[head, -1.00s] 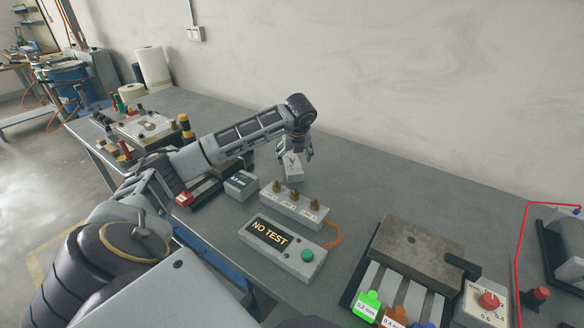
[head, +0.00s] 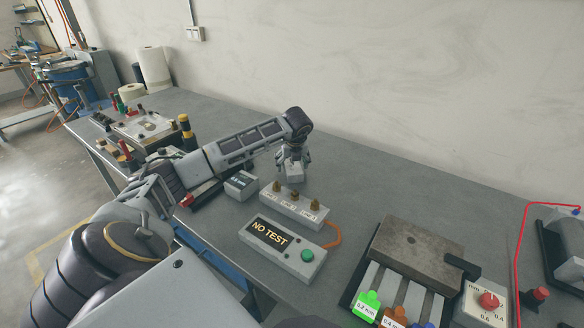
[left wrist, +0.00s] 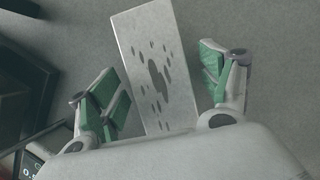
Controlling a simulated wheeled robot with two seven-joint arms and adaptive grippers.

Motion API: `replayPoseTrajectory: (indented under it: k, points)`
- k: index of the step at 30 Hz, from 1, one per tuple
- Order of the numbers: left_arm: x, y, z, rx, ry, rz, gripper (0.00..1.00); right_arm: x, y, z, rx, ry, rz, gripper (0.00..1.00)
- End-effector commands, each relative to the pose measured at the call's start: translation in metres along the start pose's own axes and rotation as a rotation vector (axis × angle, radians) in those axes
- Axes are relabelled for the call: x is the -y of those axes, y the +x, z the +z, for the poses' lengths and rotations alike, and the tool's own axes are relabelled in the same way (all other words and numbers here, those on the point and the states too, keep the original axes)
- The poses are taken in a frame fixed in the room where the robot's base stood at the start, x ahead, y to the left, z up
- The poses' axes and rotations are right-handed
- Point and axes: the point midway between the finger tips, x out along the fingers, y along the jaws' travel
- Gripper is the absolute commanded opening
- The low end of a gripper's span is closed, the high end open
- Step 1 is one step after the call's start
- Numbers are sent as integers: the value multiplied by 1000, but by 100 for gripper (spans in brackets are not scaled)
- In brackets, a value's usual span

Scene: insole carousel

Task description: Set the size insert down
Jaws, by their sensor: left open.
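The size insert, a light grey block (head: 291,173), is on the bench behind the connector box in the head view. In the left wrist view it is a pale plate (left wrist: 150,60) with a pattern of dark holes in its face. My left gripper (head: 294,158) is open over the insert, pointing down. In the left wrist view its green-padded fingers (left wrist: 165,88) stand on either side of the insert, with a clear gap on the right side. Whether the left pad touches it is hard to tell. My right gripper is out of view.
The connector box (head: 294,205) with brass knobs is just in front of the insert, and the NO TEST box (head: 283,248) is nearer. A small grey display box (head: 241,185) is to the left. The bench behind and right of the insert is clear.

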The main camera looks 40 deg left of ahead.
Motion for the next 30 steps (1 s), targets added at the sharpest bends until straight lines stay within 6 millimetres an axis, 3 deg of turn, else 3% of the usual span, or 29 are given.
replayPoseTrajectory:
  k: [14,30]
  points:
    - [0,2,0,0,1,0,79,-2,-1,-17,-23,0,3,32]
    - [0,2,0,0,1,0,12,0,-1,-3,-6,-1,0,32]
